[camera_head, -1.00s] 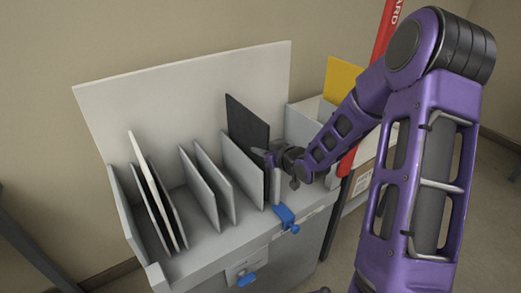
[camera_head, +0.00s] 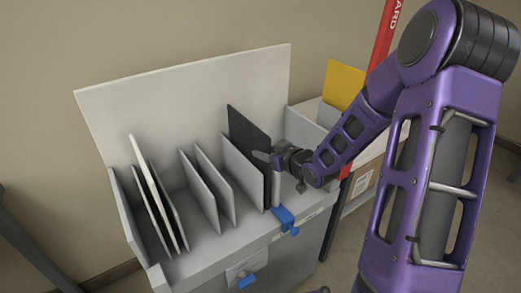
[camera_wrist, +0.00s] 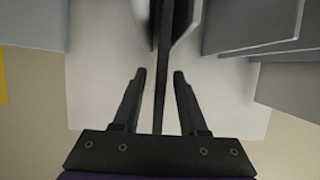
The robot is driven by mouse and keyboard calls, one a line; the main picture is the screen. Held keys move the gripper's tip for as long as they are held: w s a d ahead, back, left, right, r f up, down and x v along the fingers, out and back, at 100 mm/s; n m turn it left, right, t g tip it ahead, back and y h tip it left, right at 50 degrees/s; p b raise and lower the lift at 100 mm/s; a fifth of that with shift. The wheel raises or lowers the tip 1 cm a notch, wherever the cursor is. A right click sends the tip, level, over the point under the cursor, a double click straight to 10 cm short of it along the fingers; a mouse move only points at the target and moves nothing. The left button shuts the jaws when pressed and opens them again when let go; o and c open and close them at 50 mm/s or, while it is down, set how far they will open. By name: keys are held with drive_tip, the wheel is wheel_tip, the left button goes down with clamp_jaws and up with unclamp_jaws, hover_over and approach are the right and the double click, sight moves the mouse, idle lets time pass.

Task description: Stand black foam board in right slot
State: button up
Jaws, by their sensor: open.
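The black foam board (camera_head: 249,132) stands upright in the right slot of the grey rack, between a grey divider (camera_head: 242,172) on its left and the slot's right wall (camera_head: 277,185). Its lower part is hidden behind the divider. My gripper (camera_head: 268,158) is at the board's right edge. In the wrist view the board (camera_wrist: 161,95) shows edge-on as a thin dark strip. The open fingers of my gripper (camera_wrist: 160,73) lie on either side of it, with a gap on each side.
A white board (camera_head: 155,178) and grey dividers (camera_head: 200,195) stand to the left in the rack. A pale panel (camera_head: 190,90) rises behind. Blue clamps (camera_head: 285,219) sit on the front edge. A yellow board (camera_head: 344,82) and a red post (camera_head: 383,45) stand at right.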

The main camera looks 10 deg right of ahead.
drive_tip(key=p+v, duration=0.1)
drive_tip(key=v, duration=0.8)
